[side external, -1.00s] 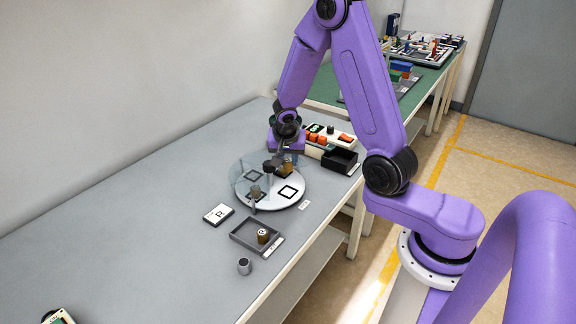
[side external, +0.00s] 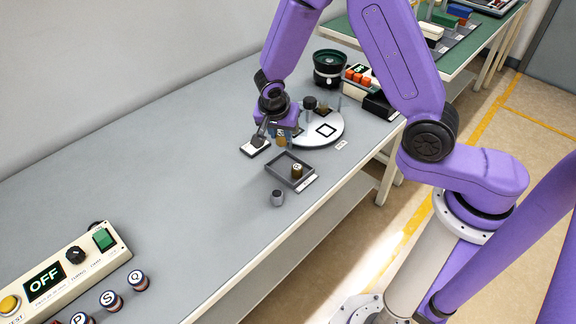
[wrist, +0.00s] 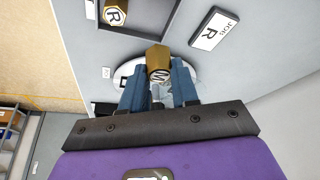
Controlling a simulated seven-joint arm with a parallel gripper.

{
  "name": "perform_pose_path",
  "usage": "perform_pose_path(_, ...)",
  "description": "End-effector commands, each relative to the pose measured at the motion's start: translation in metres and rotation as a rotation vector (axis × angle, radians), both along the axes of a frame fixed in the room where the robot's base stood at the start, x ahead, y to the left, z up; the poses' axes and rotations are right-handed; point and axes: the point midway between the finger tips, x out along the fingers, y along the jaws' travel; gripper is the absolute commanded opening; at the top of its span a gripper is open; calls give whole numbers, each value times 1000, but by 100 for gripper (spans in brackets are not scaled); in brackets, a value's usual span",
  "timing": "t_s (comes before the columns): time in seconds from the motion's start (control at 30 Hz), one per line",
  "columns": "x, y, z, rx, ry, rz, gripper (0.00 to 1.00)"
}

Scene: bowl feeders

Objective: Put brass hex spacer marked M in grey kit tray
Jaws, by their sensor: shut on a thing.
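My gripper (side external: 281,137) is shut on a brass hex spacer marked M (wrist: 158,60), held between the blue fingers in the wrist view, its marked end facing the camera. My gripper is over the left edge of the white round plate (side external: 326,139), just behind the grey kit tray (side external: 279,175). A brass hex spacer marked R (side external: 297,171) stands in the tray; it also shows in the wrist view (wrist: 115,13).
A JOB R card (wrist: 214,29) lies beside the tray. A grey cylinder (side external: 277,198) stands in front of the tray. A dark bowl feeder (side external: 329,68) and a black bin (side external: 380,105) stand farther back. A control box reading OFF (side external: 62,277) is at front left. Open bench lies left.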

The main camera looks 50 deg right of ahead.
Motion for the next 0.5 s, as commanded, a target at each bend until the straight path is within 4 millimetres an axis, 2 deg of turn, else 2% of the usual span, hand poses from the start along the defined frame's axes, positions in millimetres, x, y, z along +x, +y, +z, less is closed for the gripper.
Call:
perform_pose_path(0.2,-1,2,-29,0,5,0,0)
perform_pose_path(0.5,-1,1,-48,0,2,-1,0)
